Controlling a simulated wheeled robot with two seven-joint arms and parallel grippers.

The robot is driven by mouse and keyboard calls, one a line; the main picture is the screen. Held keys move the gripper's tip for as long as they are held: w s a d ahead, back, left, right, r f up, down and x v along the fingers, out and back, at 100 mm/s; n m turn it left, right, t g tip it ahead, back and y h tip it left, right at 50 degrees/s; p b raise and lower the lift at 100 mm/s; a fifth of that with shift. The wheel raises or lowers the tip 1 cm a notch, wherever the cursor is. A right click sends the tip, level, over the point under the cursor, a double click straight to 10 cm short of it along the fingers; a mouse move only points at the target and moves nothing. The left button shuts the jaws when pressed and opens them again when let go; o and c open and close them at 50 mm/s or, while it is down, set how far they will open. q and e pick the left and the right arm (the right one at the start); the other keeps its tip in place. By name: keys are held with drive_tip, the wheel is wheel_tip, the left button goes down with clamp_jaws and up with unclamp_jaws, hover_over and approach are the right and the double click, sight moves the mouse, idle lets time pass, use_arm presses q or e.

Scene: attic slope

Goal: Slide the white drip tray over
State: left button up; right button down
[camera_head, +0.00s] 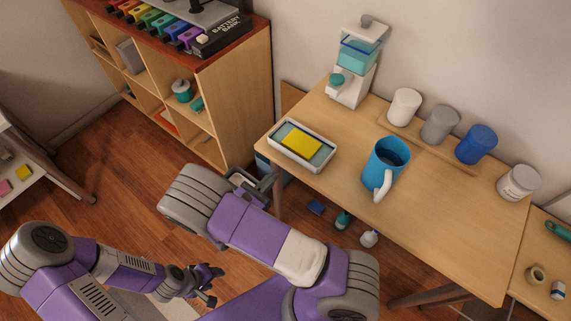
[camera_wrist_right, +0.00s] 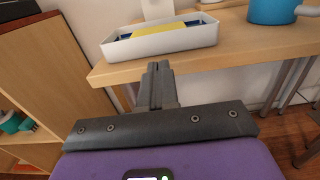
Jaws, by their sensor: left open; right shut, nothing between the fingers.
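The white drip tray (camera_head: 292,157) lies at the left front corner of the wooden table, with a yellow block (camera_head: 301,140) in it. In the right wrist view, the tray (camera_wrist_right: 165,43) stands just beyond my fingers, and blue shows under the yellow. My right gripper (camera_head: 270,180) is shut and empty, in front of the table's left edge; its fingertips (camera_wrist_right: 159,66) point towards the tray and appear apart from it. My left gripper (camera_head: 208,284) is open and empty, low over the floor, away from the table.
A blue pitcher (camera_head: 385,168) stands right of the tray. A white and teal dispenser (camera_head: 355,68) is behind. White, grey and blue cups (camera_head: 440,125) stand in a row at the back. A wooden shelf unit (camera_head: 238,105) stands left.

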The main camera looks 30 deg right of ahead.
sight(292, 157)
drive_tip(key=b+x, duration=0.1)
drive_tip(key=x, duration=0.6)
drive_tip(key=shift+d, duration=0.2)
drive_tip(key=shift+x, duration=1.25)
drive_tip(key=shift+w+d, duration=0.15)
drive_tip(key=shift+d, duration=0.15)
drive_tip(key=shift+a, duration=0.1)
